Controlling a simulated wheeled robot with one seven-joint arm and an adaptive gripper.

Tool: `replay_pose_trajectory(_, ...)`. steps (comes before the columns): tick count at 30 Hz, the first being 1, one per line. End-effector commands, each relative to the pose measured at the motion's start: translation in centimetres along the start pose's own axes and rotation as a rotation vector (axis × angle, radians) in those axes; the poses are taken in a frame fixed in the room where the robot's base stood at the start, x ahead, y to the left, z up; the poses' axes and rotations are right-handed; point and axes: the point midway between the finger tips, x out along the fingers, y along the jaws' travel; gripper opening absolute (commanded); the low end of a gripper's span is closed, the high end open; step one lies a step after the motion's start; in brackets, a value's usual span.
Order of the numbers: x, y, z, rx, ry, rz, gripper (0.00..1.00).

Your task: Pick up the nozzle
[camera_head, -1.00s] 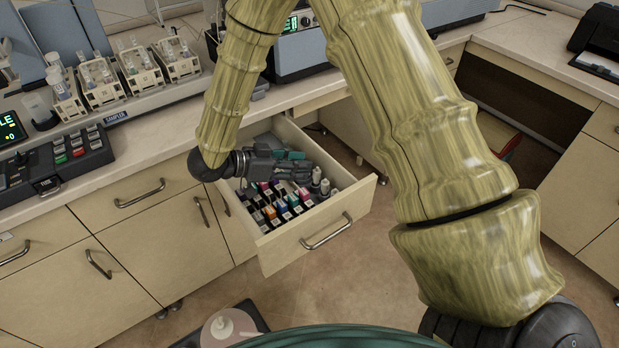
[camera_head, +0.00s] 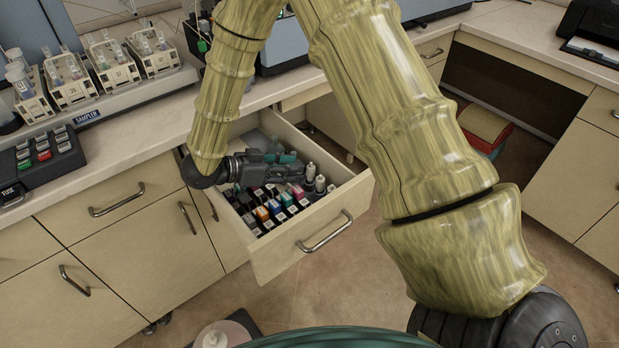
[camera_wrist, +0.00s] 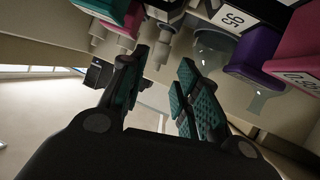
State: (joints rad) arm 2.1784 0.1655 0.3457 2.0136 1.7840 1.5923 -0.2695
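My gripper (camera_head: 298,172) reaches into the open drawer (camera_head: 270,262) above its contents. In the wrist view its two fingers with teal pads (camera_wrist: 162,75) are spread, with nothing between them. Pale bottles with narrow stepped tips stand in the drawer's right part (camera_head: 320,184), close by the fingertips; one shows just past them in the wrist view (camera_wrist: 161,50). A clear, glass-like flared piece (camera_wrist: 214,45) shows beyond the right finger. I cannot tell for sure which of these is the nozzle. The gripper hides part of the drawer.
Several coloured, labelled boxes (camera_head: 268,208) fill the drawer's front, close around the gripper. The counter edge (camera_head: 130,165) runs behind and left of the drawer. A black keypad (camera_head: 42,156) and sample racks (camera_head: 112,68) stand on it. Floor right of the drawer is clear.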

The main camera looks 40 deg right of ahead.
Motion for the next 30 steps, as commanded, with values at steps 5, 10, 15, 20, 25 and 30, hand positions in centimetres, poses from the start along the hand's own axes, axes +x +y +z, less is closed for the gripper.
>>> replay_pose_trajectory(5, 2.3, 0.1, 0.0, -0.001, 0.0, 0.003, 0.32)
replay_pose_trajectory(10, 4.7, 0.1, 0.1, -0.002, 0.0, 0.002, 0.32)
replay_pose_trajectory(15, 5.5, 0.0, 0.1, -0.002, 0.001, -0.001, 0.32)
replay_pose_trajectory(20, 5.5, 0.0, 0.1, -0.001, 0.001, -0.001, 0.32)
replay_pose_trajectory(25, 5.5, 0.0, 0.1, -0.001, 0.001, -0.001, 0.01)
replay_pose_trajectory(30, 5.5, 0.0, 0.1, -0.001, 0.001, -0.001, 0.0)
